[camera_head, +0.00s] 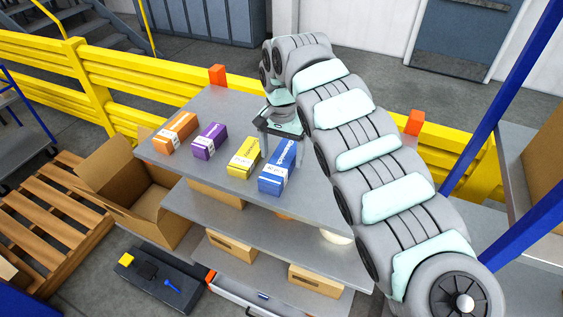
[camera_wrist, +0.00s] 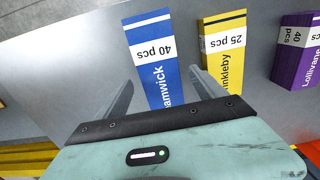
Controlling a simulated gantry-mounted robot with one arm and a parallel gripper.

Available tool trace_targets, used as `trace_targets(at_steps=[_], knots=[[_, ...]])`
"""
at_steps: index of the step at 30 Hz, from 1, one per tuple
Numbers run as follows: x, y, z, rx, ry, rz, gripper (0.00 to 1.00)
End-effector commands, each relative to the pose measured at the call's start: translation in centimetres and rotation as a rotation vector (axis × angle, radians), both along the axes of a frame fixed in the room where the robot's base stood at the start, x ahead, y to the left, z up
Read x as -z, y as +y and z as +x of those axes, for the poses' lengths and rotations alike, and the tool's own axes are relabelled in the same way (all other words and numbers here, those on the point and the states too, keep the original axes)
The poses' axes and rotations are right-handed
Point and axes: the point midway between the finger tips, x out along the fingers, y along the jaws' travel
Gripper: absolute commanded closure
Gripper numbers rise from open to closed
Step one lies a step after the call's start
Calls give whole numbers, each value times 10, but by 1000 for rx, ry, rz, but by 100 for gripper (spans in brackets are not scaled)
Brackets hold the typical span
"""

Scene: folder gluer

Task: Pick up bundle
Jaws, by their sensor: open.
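Four bundles stand in a row on the grey tabletop. The blue bundle (camera_head: 277,168) is at the right end, and the yellow bundle (camera_head: 244,158) is next to it. The purple bundle (camera_head: 209,141) and the orange bundle (camera_head: 175,133) are further left. My gripper (camera_head: 266,138) is open and empty at the far side of the blue bundle. In the wrist view, my gripper's fingers (camera_wrist: 160,78) spread to either side of the blue bundle (camera_wrist: 152,50). The right finger lies near the yellow bundle (camera_wrist: 224,48). Whether either finger touches a bundle cannot be told.
Grey shelves below the tabletop (camera_head: 225,105) hold cardboard pieces (camera_head: 232,243). An open cardboard box (camera_head: 130,190) stands left of the table. A yellow guard rail (camera_head: 150,68) runs behind it. The tabletop beyond the bundles is clear.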

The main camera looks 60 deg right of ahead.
Motion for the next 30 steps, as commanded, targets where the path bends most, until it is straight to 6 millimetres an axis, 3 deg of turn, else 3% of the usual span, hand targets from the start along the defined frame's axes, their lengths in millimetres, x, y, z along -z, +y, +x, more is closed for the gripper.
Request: trace_targets(at_steps=[6, 14, 30], knots=[[25, 1, -1, 0, 4, 4, 20], [29, 0, 0, -1, 1, 0, 20], [29, 0, 0, 0, 0, 0, 64]])
